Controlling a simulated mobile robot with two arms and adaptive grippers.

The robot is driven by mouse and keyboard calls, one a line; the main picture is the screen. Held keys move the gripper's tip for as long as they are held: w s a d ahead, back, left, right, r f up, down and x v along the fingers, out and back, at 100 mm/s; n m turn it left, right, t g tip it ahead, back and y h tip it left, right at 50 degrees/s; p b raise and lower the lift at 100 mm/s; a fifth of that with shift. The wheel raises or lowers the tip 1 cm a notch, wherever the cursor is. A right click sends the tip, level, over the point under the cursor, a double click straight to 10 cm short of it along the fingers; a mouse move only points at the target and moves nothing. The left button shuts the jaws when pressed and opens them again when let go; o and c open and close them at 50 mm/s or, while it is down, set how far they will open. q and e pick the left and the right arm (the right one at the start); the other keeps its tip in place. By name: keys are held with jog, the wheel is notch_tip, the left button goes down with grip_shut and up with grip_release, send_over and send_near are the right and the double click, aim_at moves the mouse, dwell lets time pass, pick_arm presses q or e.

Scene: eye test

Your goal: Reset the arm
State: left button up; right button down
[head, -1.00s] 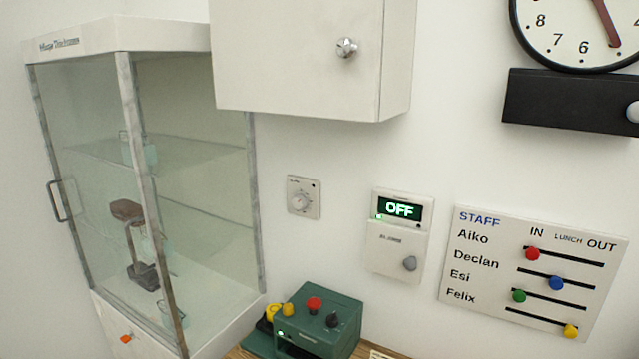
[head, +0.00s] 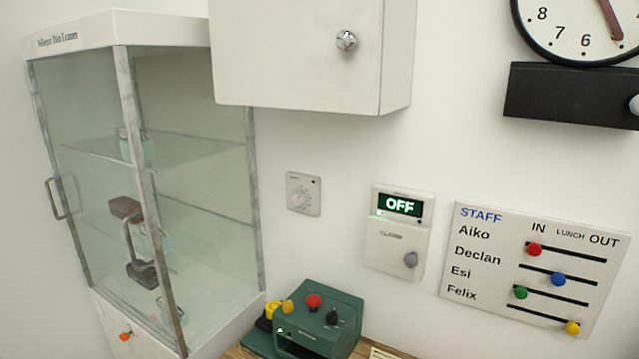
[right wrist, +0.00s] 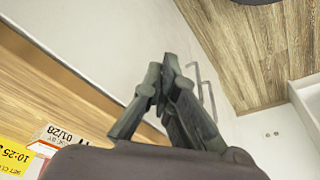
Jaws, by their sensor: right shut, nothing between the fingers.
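My right gripper (right wrist: 165,85) shows in the right wrist view with its dark fingers together and nothing between them. Behind it is a pale, flat surface, and the gripper touches nothing that I can make out. Neither of my arms shows in the head view, and my left gripper is in neither view.
The head view shows a glass cabinet (head: 190,250), a white wall box (head: 290,60), an alarm panel reading OFF (head: 400,240), a staff board (head: 480,270) and a green device (head: 330,315). The right wrist view shows wood surfaces (right wrist: 240,45) and a yellow label (right wrist: 15,155).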

jog(key=s+d+f+g+b, duration=0.1)
jog(key=s+f, duration=0.9)
jog(key=f, duration=0.5)
jog(key=s+d+f+b, duration=0.1)
jog(key=s+d+f, duration=0.1)
jog(key=s+f, duration=0.7)
notch_tip(320, 180, down, 7)
jog(key=shift+s+d+r+g+b, duration=0.2)
jog(key=shift+s+g+b, duration=0.1)
jog(key=shift+s+g, duration=0.1)
